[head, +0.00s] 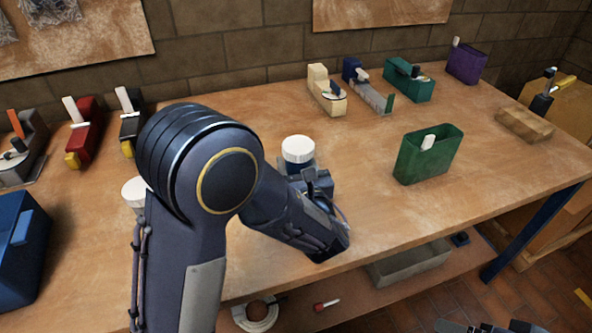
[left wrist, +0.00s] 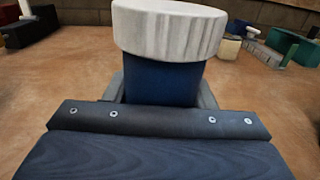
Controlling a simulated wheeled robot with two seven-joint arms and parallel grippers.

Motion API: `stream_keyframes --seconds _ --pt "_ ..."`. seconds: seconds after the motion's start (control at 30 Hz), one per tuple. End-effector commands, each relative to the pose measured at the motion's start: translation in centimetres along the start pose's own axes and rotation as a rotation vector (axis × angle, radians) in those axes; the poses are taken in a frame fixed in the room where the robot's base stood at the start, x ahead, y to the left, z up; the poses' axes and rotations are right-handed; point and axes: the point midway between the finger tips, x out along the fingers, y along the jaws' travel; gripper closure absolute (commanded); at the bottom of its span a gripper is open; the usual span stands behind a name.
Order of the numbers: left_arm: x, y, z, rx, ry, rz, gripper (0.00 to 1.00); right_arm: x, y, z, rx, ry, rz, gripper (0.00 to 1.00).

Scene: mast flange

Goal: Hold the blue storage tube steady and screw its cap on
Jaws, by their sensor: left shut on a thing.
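The blue storage tube (left wrist: 165,82) stands in the left wrist view with its white ribbed cap (left wrist: 170,28) sitting on its top. I cannot tell how tightly the cap is screwed. In the head view the cap (head: 298,149) shows just beyond my left forearm, and the tube is mostly hidden below it. My left gripper (head: 312,184) is shut on the tube's body, below the cap. Its dark jaw crosses the lower part of the wrist view. Dark parts at the bottom right edge of the head view look like my right gripper (head: 490,327), well away from the tube.
A second white round top (head: 133,190) is partly hidden behind my left arm. A green bin (head: 428,160) and a wooden block (head: 524,124) stand to the right on the workbench (head: 385,210). Tape dispensers line the back. A blue bin (head: 20,240) is at the left edge.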

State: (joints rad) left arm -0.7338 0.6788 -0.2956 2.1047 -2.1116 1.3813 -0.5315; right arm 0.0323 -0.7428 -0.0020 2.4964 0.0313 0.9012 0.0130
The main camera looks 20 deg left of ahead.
Motion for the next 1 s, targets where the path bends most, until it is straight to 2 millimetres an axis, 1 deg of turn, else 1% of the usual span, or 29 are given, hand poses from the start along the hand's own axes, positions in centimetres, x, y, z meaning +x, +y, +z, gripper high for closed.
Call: stream_keyframes --seconds 0.03,0.1,0.37,0.5,0.53,0.67,0.7,0.93,1.0 --pt "0.0 0.0 -1.1 0.003 0.000 -0.001 1.00 0.3 0.1 0.2 0.000 0.000 0.000 0.16" --pt "0.0 0.0 -1.6 0.001 -0.001 0.000 1.00 0.4 0.2 0.2 0.000 0.000 0.000 0.16" --pt "0.0 0.0 -1.6 -0.002 -0.002 -0.001 1.00 0.3 0.1 0.2 0.000 0.000 0.000 0.16" --pt "0.0 0.0 -2.1 -0.002 -0.002 -0.001 1.00 0.7 0.3 0.4 0.000 0.000 0.000 0.16" --pt "0.0 0.0 -2.0 -0.002 -0.001 -0.001 0.48 0.6 0.3 0.3 0.000 0.000 0.000 0.16" --pt "0.0 0.0 -2.0 -0.001 -0.001 -0.001 0.31 0.6 0.3 0.3 0.000 0.000 0.000 0.16" --pt "-0.1 0.0 -2.0 -0.001 0.000 -0.001 0.28 0.6 0.3 0.3 0.000 0.000 0.000 0.16" --pt "0.0 0.0 -1.9 -0.001 -0.001 -0.001 0.28 0.6 0.2 0.3 0.000 0.000 0.000 0.16" --pt "0.0 0.0 -1.6 -0.002 -0.001 -0.001 0.28 0.3 0.1 0.2 0.000 0.000 0.000 0.16"
